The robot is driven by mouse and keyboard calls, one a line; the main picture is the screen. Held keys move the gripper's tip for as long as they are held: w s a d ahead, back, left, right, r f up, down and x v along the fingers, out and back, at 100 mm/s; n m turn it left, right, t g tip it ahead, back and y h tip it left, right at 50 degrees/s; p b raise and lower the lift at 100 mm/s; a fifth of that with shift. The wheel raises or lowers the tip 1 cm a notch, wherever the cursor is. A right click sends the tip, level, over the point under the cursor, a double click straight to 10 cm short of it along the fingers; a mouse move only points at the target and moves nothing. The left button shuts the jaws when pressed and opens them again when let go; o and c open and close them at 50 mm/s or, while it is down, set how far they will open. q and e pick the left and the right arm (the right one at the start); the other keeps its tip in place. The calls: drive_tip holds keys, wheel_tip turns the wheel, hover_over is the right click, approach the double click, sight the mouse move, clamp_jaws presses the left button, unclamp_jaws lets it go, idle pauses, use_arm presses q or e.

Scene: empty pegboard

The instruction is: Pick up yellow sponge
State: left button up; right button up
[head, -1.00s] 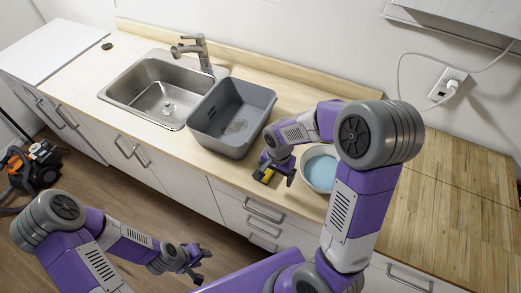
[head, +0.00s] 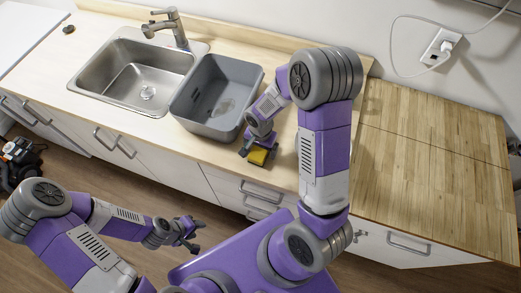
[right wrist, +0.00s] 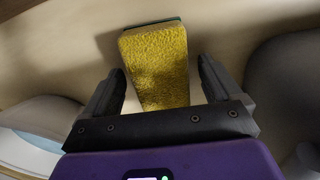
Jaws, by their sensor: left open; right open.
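The yellow sponge (head: 258,156) lies on the counter near its front edge, partly covered by my right gripper. In the right wrist view the sponge (right wrist: 157,62) shows a rough yellow face with a dark green far edge. My right gripper (right wrist: 160,85) is open, with one finger to each side of the sponge's near part and gaps between. It also shows in the head view (head: 257,152), pointing down at the sponge. My left gripper (head: 191,236) is open and empty, in front of the cabinets, away from the counter.
A grey bin (head: 201,126) stands just left of my right gripper. Left of it is a steel sink (head: 138,72) with a faucet (head: 172,27). A bowl's rim (right wrist: 40,128) shows at the right wrist view's left. A bare wooden worktop (head: 430,140) lies to the right.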

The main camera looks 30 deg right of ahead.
drive_tip(key=shift+c, duration=0.4)
drive_tip(key=c, duration=0.9)
